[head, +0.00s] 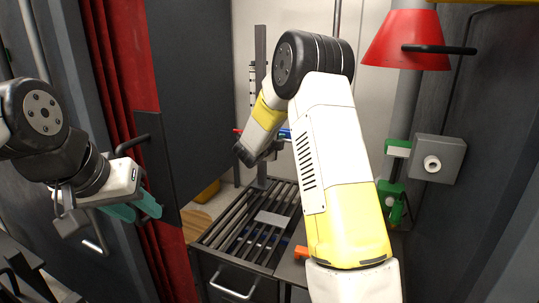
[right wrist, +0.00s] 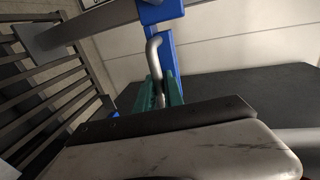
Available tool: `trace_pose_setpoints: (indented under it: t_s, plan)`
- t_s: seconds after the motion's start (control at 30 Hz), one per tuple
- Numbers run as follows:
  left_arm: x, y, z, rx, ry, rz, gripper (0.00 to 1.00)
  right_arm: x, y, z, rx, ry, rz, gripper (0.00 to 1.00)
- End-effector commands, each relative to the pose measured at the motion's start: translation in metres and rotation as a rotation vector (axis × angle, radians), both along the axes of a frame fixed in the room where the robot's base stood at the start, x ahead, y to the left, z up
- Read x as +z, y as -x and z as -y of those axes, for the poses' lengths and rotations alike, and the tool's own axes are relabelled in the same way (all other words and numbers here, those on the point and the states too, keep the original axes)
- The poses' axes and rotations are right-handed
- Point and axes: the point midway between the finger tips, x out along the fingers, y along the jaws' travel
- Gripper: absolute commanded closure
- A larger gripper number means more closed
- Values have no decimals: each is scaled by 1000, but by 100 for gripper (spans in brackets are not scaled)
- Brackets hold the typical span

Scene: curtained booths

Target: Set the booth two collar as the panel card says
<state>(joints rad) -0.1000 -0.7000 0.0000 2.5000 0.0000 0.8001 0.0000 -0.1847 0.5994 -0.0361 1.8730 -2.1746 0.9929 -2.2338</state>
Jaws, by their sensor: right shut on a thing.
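A blue collar (head: 285,133) shows partly behind my right wrist in the head view, by a grey upright post (head: 260,100). In the right wrist view, blue blocks (right wrist: 162,12) stand above a bent metal handle (right wrist: 153,58). My right gripper (right wrist: 170,88) has its green fingers shut on this handle. In the head view its fingertips are hidden by the wrist. My left gripper (head: 136,209), with teal fingers, hangs at the left by the dark panel and the red curtain; its finger gap is unclear. No readable panel card shows.
A slatted rack (head: 245,225) with a plain pale plate (head: 272,219) stands below the post. A marked white strip (head: 252,75) is beside the post. A red cone shade (head: 405,42), a grey box with a round knob (head: 437,158) and green fittings (head: 390,192) are at the right.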

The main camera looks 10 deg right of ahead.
Motion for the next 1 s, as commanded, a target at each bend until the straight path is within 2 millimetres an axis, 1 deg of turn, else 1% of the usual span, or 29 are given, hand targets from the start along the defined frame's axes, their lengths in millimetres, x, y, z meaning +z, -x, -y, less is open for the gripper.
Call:
trace_pose_setpoints:
  t_s: [0.03,0.1,0.2,0.3,0.4,0.5,0.83,0.87,0.9,0.97,1.0]
  plan:
    - [0,0,0,0,0,0,64,20,-1,0,-1,2,15,100]
    - [0,0,0,0,0,0,64,36,-1,0,-2,1,16,100]
    - [0,0,0,0,0,0,64,55,-1,0,-1,2,15,100]
    - [0,0,0,0,0,0,64,69,-1,0,-1,2,12,100]
    - [0,0,0,0,0,0,64,78,-1,1,-2,2,12,100]
    - [0,0,0,0,0,0,64,82,-1,1,-3,3,10,100]
    - [0,0,0,0,0,0,64,83,-1,1,-3,3,9,100]
    - [0,0,0,0,0,0,64,83,-1,1,-3,3,9,86]
    - [0,0,0,0,0,0,64,83,-1,1,-3,3,9,78]
    - [0,0,0,0,0,0,64,82,-1,1,-3,2,8,66]
    - [0,0,0,0,0,0,64,82,-1,1,-2,3,7,66]
